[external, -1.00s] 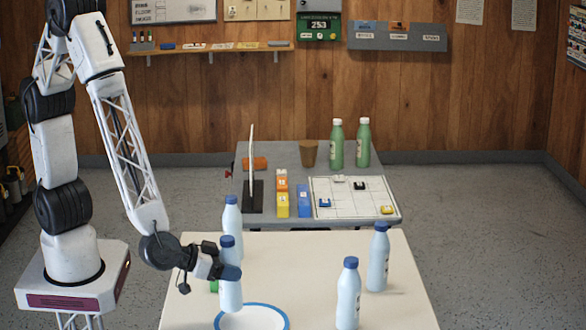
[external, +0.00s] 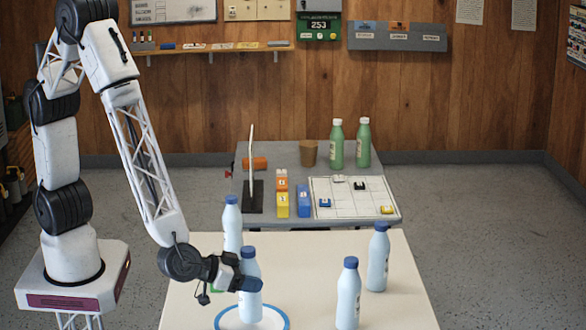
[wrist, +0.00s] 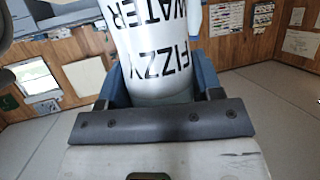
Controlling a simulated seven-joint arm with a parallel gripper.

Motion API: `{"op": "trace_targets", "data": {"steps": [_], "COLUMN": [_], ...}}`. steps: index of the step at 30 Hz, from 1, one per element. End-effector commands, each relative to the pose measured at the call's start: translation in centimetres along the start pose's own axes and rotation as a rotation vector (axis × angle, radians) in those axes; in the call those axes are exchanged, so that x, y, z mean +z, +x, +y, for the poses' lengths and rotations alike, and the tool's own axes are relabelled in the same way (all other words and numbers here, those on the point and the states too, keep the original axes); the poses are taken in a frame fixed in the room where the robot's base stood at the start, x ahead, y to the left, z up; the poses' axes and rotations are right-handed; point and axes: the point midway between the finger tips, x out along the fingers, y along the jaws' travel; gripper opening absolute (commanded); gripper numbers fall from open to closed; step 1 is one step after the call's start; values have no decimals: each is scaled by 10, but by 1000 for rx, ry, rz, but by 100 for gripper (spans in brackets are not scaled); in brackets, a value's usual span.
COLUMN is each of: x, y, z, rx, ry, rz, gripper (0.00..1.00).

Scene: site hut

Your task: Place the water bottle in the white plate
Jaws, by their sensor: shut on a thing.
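My gripper (external: 246,284) is shut on a pale blue water bottle (external: 249,301) with a dark blue cap. The bottle is upright, and its lower end overlaps the white plate (external: 220,322) with a blue rim in the external view. I cannot tell whether it touches the plate. In the wrist view the held bottle (wrist: 150,50) reads "FIZZY WATER" between the blue fingers. Similar bottles stand on the table: one behind the gripper (external: 232,222), one at the front right (external: 348,297) and one farther right (external: 378,261).
The cream table (external: 310,265) is clear between the plate and the right-hand bottles. A green thing, mostly hidden, is behind my gripper. A grey table (external: 285,155) behind holds green bottles (external: 337,147), a brown cup (external: 308,152), blocks and a white grid board (external: 345,205).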

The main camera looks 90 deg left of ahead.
Motion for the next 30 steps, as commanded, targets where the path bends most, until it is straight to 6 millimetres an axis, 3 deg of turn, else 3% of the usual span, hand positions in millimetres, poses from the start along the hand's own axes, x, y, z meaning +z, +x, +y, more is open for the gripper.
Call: {"op": "trace_targets", "data": {"steps": [8, 22, 23, 27, 30], "x": [23, 27, 28, 27, 27], "y": [10, 11, 11, 11, 11], "z": [0, 0, 0, 0, 0], "rx": [0, 0, 0, 0, 0], "ry": [0, -1, -1, -1, -1], "rz": [-1, 0, -1, 0, 0], "gripper": [21, 21, 61, 82, 85]}}
